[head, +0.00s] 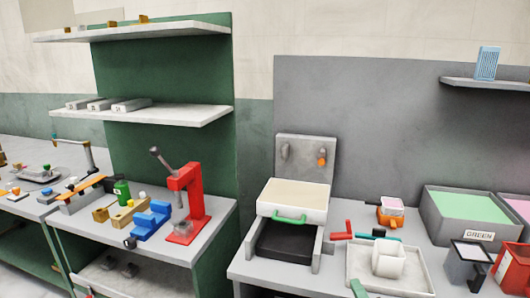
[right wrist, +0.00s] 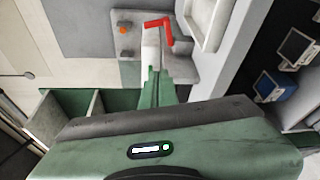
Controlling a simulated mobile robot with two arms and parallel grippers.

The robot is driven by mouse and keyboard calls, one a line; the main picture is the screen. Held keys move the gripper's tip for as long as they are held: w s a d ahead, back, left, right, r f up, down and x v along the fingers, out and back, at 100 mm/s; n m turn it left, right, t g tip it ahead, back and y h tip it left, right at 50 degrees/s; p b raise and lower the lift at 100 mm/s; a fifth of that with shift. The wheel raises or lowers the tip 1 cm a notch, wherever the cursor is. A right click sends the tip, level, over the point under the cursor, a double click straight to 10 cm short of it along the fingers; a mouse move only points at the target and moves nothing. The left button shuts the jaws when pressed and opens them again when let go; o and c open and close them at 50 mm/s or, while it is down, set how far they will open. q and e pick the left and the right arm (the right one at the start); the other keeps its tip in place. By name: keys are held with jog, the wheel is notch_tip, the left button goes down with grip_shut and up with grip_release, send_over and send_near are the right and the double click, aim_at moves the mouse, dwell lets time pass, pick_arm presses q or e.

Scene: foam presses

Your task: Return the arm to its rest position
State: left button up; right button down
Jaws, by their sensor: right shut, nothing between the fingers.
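My right gripper (head: 358,288) shows as a green tip at the bottom edge of the head view, in front of the bench with the press. In the right wrist view its green fingers (right wrist: 155,92) are together with nothing between them. Behind them stands a pale upright part with a red crank handle (right wrist: 160,28); I cannot tell whether they touch. Most of the right arm is hidden below the head view. My left gripper is not in view.
A red handle (head: 342,236) lies behind the tray. A grey bin with a green inside (head: 436,232) is at right. A red lever press (head: 187,205) stands on the left bench.

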jog(key=s+d+f+m+g, duration=0.1)
jog(key=s+f+m+g, duration=0.3)
jog(key=f, duration=0.8)
jog(key=s+d+f+m+g+h, duration=0.15)
jog(key=s+f, duration=0.35)
jog(key=f, duration=0.8)
jog(key=s+f+m+g, duration=0.3)
jog(key=s+f+m, duration=0.15)
jog(key=f, duration=0.75)
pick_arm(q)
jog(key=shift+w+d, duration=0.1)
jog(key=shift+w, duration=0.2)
pick_arm(e)
jog(key=s+f+m+g, duration=0.2)
jog(key=s+f, duration=0.4)
jog(key=s, duration=0.6)
jog(key=s+a+f+m+g, duration=0.1)
jog(key=s+f+m+g, duration=0.2)
jog(key=s+f, duration=0.4)
jog(key=s+f+m+g, duration=0.2)
jog(key=s+f, duration=0.5)
jog(key=s, duration=1.1)
jog(key=shift+s+a+f+m+g, duration=0.15)
jog(key=shift+a+f+m+g, duration=0.15)
jog(key=shift+m, duration=0.5)
jog(key=shift+r+y, duration=0.1)
jog(key=shift+y, duration=0.15)
